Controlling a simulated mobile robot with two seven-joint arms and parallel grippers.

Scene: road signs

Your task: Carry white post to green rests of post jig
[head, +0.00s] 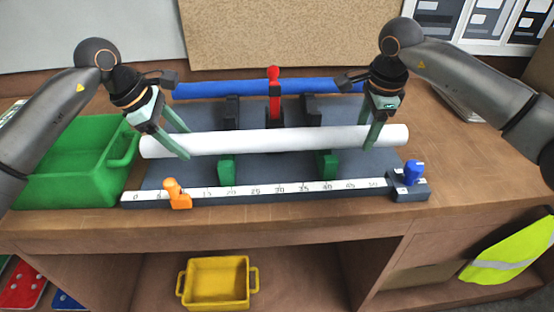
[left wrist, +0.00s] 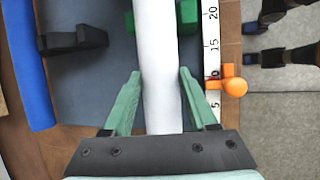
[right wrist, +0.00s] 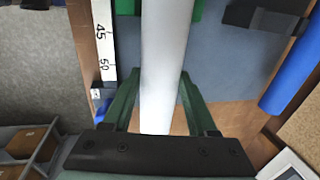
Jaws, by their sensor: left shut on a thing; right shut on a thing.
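The white post (head: 275,141) lies level across the head view, held near both ends. My left gripper (head: 187,144) is shut on its left part, and my right gripper (head: 370,140) is shut on its right part. The post passes between both fingers in the left wrist view (left wrist: 160,70) and the right wrist view (right wrist: 164,70). The post jig has a grey base (head: 155,178) with two green rests, left (head: 226,168) and right (head: 327,163). The post hides the rests' upper parts, so I cannot tell whether it touches them.
A ruler with an orange stop (head: 178,195) and a blue knob (head: 413,172) runs along the front. A green bin (head: 75,185) stands left.

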